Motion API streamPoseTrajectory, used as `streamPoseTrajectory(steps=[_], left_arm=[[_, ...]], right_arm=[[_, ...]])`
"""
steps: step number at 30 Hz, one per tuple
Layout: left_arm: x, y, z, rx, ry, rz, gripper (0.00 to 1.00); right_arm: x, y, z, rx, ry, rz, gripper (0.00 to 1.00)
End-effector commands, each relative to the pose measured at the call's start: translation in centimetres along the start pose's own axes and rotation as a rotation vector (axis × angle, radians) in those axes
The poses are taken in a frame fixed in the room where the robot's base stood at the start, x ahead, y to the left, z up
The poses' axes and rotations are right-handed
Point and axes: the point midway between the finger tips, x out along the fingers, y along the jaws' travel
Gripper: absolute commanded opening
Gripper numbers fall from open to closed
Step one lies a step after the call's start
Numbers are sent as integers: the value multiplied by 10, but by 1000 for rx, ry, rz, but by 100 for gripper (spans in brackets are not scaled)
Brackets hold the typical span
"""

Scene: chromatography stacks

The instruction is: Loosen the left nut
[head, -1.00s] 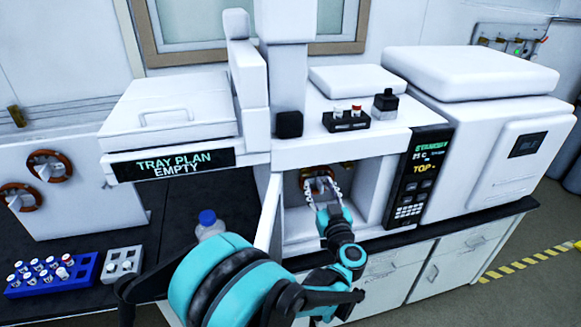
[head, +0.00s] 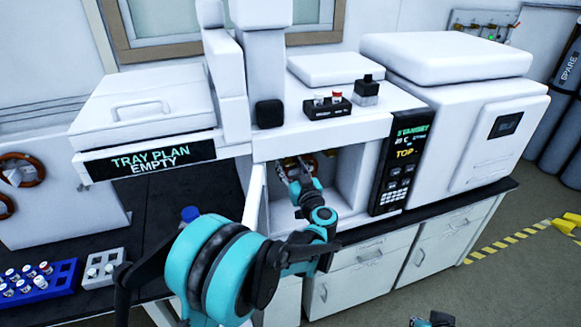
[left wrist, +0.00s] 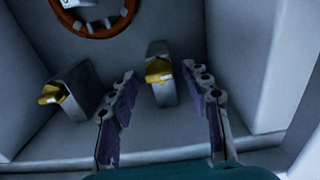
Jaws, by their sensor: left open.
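In the left wrist view, two brass-coloured nuts sit on grey blocks inside a pale compartment. One nut (left wrist: 52,94) is at the left, outside my fingers. The other nut (left wrist: 158,70) shows in the gap between my fingertips, and no finger visibly touches it. My left gripper (left wrist: 157,80) is open and empty. In the head view my left gripper (head: 294,166) reaches into the open white compartment (head: 349,175) below the instrument's top, and the nuts cannot be made out there. A dark part, seemingly my right gripper (head: 434,320), shows at the bottom edge; its jaws are unclear.
An orange ring (left wrist: 92,22) lies beyond the nuts. The compartment walls are close on both sides. An open white door (head: 254,208) stands at its left. A control panel (head: 401,160) is at its right.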

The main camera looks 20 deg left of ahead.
Motion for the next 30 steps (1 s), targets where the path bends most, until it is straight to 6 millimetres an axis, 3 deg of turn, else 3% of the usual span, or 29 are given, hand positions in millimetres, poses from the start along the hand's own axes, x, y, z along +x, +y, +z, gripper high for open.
streamPoseTrajectory(steps=[1,6,20,30], left_arm=[[0,0,0,0,0,0,46],[0,0,0,0,0,0,1],[0,0,0,-72,0,0,1],[0,-1,1,-336,-1,0,1]], right_arm=[[0,0,0,0,0,0,0],[0,0,0,0,0,0,0],[0,0,0,0,0,0,0],[1,0,1,0,0,0,0]])
